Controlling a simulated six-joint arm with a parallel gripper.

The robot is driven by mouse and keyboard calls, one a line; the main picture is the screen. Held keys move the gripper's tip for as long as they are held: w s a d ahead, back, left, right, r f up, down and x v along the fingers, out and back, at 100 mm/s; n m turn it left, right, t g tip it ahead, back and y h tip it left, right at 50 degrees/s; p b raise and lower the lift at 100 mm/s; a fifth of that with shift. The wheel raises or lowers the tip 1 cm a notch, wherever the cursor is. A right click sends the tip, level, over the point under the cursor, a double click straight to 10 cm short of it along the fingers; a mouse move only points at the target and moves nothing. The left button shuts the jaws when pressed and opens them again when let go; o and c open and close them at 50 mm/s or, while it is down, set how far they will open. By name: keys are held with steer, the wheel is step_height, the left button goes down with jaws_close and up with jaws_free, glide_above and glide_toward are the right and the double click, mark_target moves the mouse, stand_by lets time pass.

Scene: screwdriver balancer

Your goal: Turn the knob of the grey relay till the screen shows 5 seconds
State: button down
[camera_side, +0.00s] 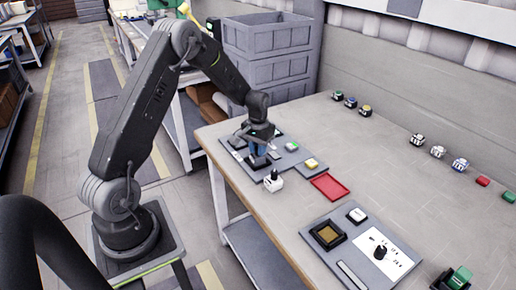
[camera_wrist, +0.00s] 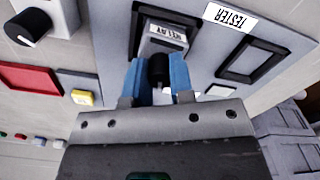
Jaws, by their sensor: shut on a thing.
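The grey relay (camera_wrist: 163,40) sits in a dark-framed socket of the tester panel (camera_wrist: 205,75) in the wrist view, with a RELAY label on its face. Its black knob (camera_wrist: 157,68) stands between the two blue fingers of my gripper (camera_wrist: 158,78), which is shut on it. In the side view my gripper (camera_side: 258,150) points down over the grey tester panel (camera_side: 297,158) near the table's left edge and hides the relay there. I cannot make out a screen reading in either view.
A white device with a black knob (camera_side: 273,181) stands just in front of the panel. A red tray (camera_side: 329,187) and a second grey panel (camera_side: 345,252) lie nearby. Small coloured blocks line the table's back. Grey crates (camera_side: 265,55) stand behind.

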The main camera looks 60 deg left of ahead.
stand_by(0.7)
steer(key=c, duration=1)
jaws_free()
steer(key=shift+r, duration=0.1)
step_height(320, 180, up, 14)
steer(key=shift+f, duration=0.15)
step_height(320, 180, down, 14)
steer(key=shift+r, duration=0.25)
